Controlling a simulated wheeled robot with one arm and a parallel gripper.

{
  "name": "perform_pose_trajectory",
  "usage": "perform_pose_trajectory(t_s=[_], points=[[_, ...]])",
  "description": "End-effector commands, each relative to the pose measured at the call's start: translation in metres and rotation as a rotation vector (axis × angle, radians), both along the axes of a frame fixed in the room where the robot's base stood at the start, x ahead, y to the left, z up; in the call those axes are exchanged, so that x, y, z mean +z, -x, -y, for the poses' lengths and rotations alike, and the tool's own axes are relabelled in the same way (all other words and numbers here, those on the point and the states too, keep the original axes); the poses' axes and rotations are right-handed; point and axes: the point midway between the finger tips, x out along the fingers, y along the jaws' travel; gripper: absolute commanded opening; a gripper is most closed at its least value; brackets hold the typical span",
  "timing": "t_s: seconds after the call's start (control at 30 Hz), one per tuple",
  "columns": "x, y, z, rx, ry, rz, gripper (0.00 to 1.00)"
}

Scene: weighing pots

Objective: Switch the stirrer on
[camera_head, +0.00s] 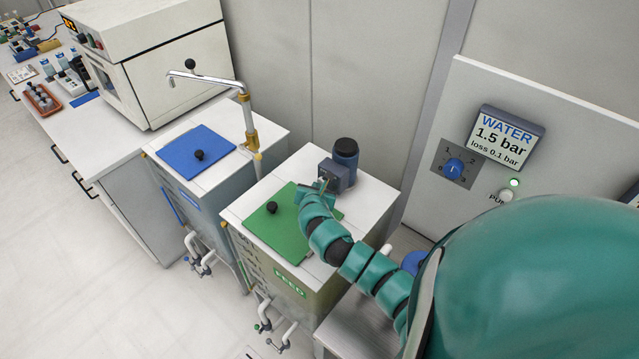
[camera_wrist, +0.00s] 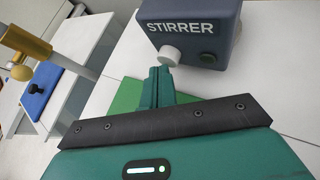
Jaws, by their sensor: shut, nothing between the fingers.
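The stirrer (camera_head: 338,176) is a dark blue-grey box with a round motor on the feed pot's white top in the head view. In the wrist view, the stirrer box (camera_wrist: 225,28) carries the word STIRRER, a pale round knob (camera_wrist: 171,55) and a small dark green lamp (camera_wrist: 207,58) that looks unlit. My gripper (camera_wrist: 158,72) is shut and empty, its fingertips just below and left of the knob; I cannot tell whether they touch it. In the head view my gripper (camera_head: 322,184) is in front of the stirrer, partly hidden by my arm.
The feed pot's green lid (camera_head: 272,218) lies below my arm. Left of it are a blue-lidded pot (camera_head: 190,160) and a bent metal tap (camera_head: 212,80). A wall panel at right holds a water dial (camera_head: 453,169) and a lit green lamp (camera_head: 514,183).

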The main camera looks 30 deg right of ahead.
Motion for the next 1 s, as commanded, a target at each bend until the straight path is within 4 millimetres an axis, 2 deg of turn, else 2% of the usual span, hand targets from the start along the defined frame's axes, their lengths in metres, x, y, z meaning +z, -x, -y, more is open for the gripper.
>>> perform_pose_trajectory(t_s=[0.57, 1.0], points=[[0.0002, 0.0, 0.0003, 0.0, 0.0, 0.0, 0.0], [0.0008, -0.0032, 0.0092, 0.0, 0.001, 0.002, 0.0]])
